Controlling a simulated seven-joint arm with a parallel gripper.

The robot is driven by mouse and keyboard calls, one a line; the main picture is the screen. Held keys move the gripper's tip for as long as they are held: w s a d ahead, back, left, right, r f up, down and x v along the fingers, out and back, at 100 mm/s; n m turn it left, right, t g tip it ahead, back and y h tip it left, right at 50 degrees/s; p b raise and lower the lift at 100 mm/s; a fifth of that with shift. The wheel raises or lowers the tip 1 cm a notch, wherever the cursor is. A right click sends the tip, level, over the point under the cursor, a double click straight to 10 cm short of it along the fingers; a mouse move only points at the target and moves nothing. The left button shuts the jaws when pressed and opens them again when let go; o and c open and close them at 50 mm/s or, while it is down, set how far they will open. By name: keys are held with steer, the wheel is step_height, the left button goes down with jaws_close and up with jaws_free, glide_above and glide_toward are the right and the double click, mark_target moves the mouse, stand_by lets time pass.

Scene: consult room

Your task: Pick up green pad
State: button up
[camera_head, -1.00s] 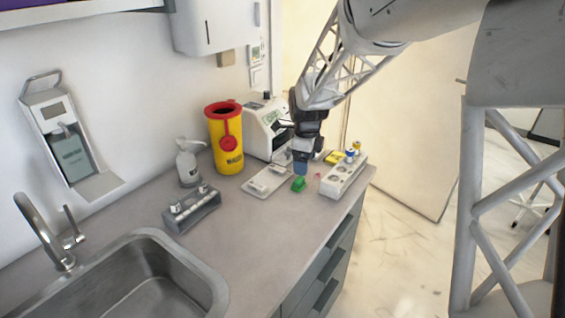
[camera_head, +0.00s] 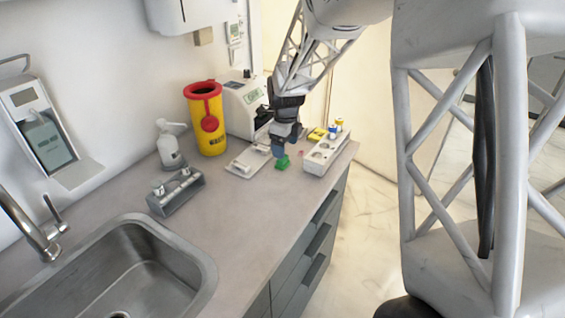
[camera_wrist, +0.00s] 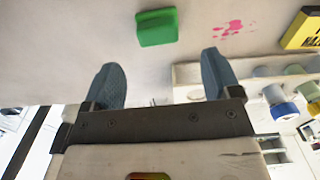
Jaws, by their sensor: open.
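The green pad (camera_head: 282,162) is a small block lying on the grey counter. It also shows in the wrist view (camera_wrist: 157,27), at the top, beyond my fingertips and between their lines. My gripper (camera_head: 281,150) points down just above and behind the pad in the head view. In the wrist view its two blue-grey fingers (camera_wrist: 160,72) are spread apart with nothing between them. The pad looks clear of both fingers, and I cannot tell the exact height gap.
A white rack (camera_head: 325,153) with vials stands close on the right, a yellow box (camera_head: 317,133) behind it. A white tray (camera_head: 246,163) lies left of the pad. A yellow bin (camera_head: 207,125) and white machine (camera_head: 243,108) stand behind.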

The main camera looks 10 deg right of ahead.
steer(key=shift+f, duration=0.25)
steer(key=shift+f, duration=2.65)
steer(key=c, duration=1)
steer(key=shift+r, duration=0.15)
